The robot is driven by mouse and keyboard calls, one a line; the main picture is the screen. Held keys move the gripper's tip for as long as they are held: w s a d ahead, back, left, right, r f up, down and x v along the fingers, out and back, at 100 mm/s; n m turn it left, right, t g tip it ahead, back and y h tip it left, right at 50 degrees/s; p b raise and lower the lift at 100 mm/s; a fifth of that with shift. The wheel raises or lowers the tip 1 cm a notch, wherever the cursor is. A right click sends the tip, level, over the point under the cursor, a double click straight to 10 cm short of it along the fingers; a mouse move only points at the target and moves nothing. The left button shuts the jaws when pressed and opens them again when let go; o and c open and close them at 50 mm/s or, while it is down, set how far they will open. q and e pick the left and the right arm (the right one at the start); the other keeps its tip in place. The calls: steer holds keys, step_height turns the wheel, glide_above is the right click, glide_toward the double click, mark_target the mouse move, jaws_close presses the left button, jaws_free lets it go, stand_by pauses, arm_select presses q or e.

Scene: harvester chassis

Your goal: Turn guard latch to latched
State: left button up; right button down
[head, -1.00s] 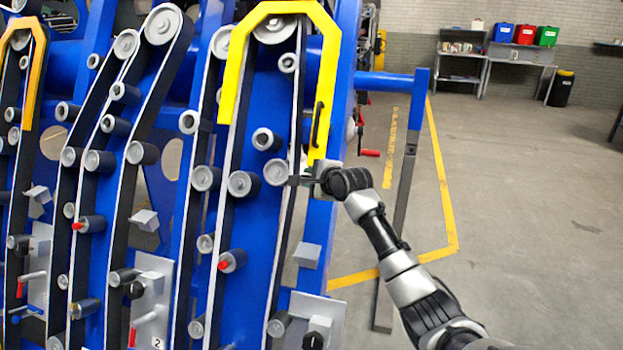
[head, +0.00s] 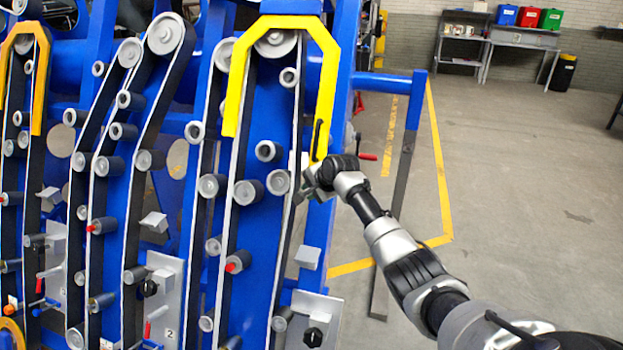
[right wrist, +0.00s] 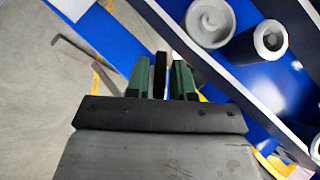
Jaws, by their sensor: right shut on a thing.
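The yellow guard (head: 325,65) arches over the top rollers of the nearest belt unit. Its right leg ends just above my right gripper (head: 304,190). A dark handle lies along that leg. In the right wrist view, my green-tipped fingers (right wrist: 160,78) are shut around a narrow dark bar, which I take to be the guard latch (right wrist: 160,68). In the head view the latch is mostly hidden by the gripper, so its exact turn angle cannot be told. My left gripper is not in view.
Blue frame panels (head: 270,215) with grey rollers (head: 249,191) and belts lie left of my gripper. A blue post with a horizontal bar (head: 383,83) stands to the right, close to my arm. The floor (head: 530,190) further right is clear.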

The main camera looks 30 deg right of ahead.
steer(key=shift+w+a+r+n+g+p, duration=0.1)
steer(key=shift+r+n+g+p, duration=0.1)
steer(key=shift+n+g+p, duration=0.7)
steer(key=shift+f+n+g+h, duration=0.1)
steer(key=shift+n+g+h, duration=0.4)
steer(key=shift+n+g, duration=0.15)
steer(key=shift+f+n+g, duration=0.1)
steer(key=shift+n+g, duration=0.15)
steer(key=shift+g, duration=0.1)
steer(key=shift+w+f+n+g+h+b, duration=0.1)
steer(key=shift+n+g+h+b, duration=0.4)
steer(key=shift+n+g+b, duration=0.45)
arm_select(q)
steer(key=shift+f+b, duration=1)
steer(key=shift+b, duration=0.35)
arm_select(e)
steer(key=shift+n+g+h, duration=0.45)
steer(key=shift+n+h, duration=0.1)
steer(key=shift+h, duration=0.05)
steer(key=c, duration=1.2)
jaws_free()
steer(key=shift+o, duration=0.2)
